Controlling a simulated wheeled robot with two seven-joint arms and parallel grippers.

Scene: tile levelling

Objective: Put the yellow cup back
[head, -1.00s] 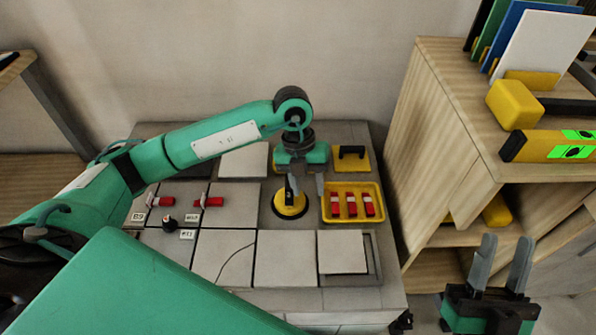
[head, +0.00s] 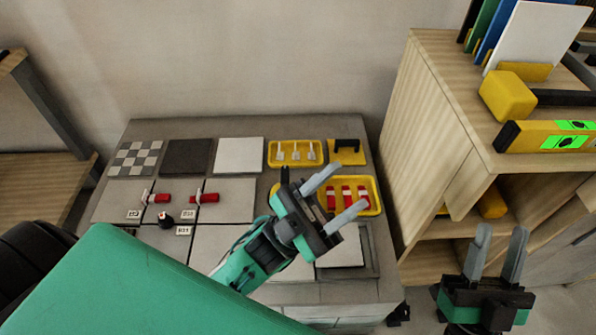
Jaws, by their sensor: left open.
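The yellow cup (head: 274,199) is a round yellow suction cup with a dark handle. It stands on the tiled worktop, left of the yellow tray with red pieces, mostly hidden behind my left gripper. My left gripper (head: 351,185) is open and empty. It is in front of the cup in the picture, its fingers pointing right and up over the tray with red pieces; I cannot tell its exact height. My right gripper (head: 501,232) is open and empty, upright at the lower right, away from the worktop.
The yellow tray (head: 377,209) holds red pieces; another yellow tray (head: 272,163) holds white clips. A yellow float with black handle (head: 346,146) lies at the back right. Red-and-white clamps (head: 204,197) sit on the left tiles. A wooden shelf (head: 430,130) stands right, bearing a yellow level (head: 535,138).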

